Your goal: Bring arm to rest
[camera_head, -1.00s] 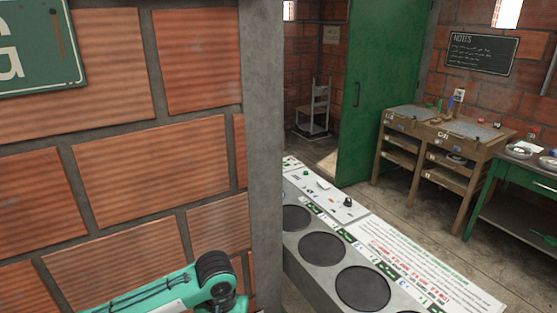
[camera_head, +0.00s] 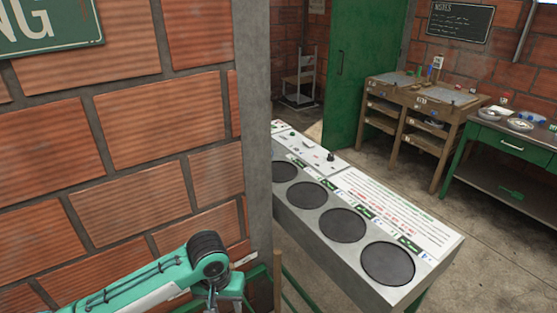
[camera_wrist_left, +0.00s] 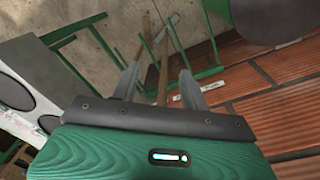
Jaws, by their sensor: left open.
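My left arm (camera_head: 150,278) is teal and comes in from the lower left of the head view, in front of the brick wall. Its dark joint (camera_head: 208,248) is bent near the wall's corner, and the wrist hangs down to the bottom edge. The fingertips are hidden in the head view. In the left wrist view my left gripper (camera_wrist_left: 156,85) shows two grey fingers apart, with nothing held between them. Behind them are a wooden bar and the floor. My right gripper is not in view.
The brick wall (camera_head: 150,120) with a concrete corner post (camera_head: 257,130) stands close to the left arm. A grey counter with round black plates (camera_head: 388,263) lies right of it. A green door (camera_head: 362,75), wooden desks (camera_head: 425,100) and a green table (camera_head: 510,145) stand farther back. Floor between is clear.

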